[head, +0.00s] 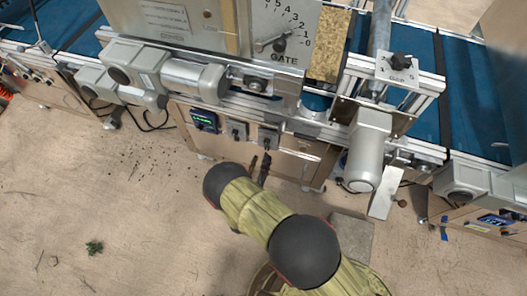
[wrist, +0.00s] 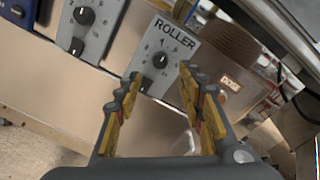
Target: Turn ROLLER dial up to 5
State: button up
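The ROLLER dial (wrist: 159,60) is a small black knob on a grey plate with the word ROLLER and a printed scale around it. The scale numbers and the knob's pointer are too small to read surely. In the head view, the grey plate (head: 266,133) on the lower front panel is probably this one, with its knob partly hidden by my gripper. My gripper (wrist: 160,76) is open, with its yellow and dark fingers on either side of the knob's position in the wrist view. It seems still short of the knob, with nothing between the fingers. It also shows in the head view (head: 260,167).
Another grey plate with a black dial (wrist: 86,16) and a lower knob stands left of ROLLER. A display box (head: 204,120) is further left. A motor (head: 369,150) juts out at right. The GATE scale (head: 283,25) is above. Open floor lies left.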

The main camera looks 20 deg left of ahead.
jog(key=shift+s+d+r, duration=0.1)
jog(key=shift+s+d, duration=0.1)
jog(key=shift+s, duration=1)
jog(key=shift+s+d, duration=0.15)
jog(key=shift+s, duration=1)
jog(key=shift+s, duration=0.1)
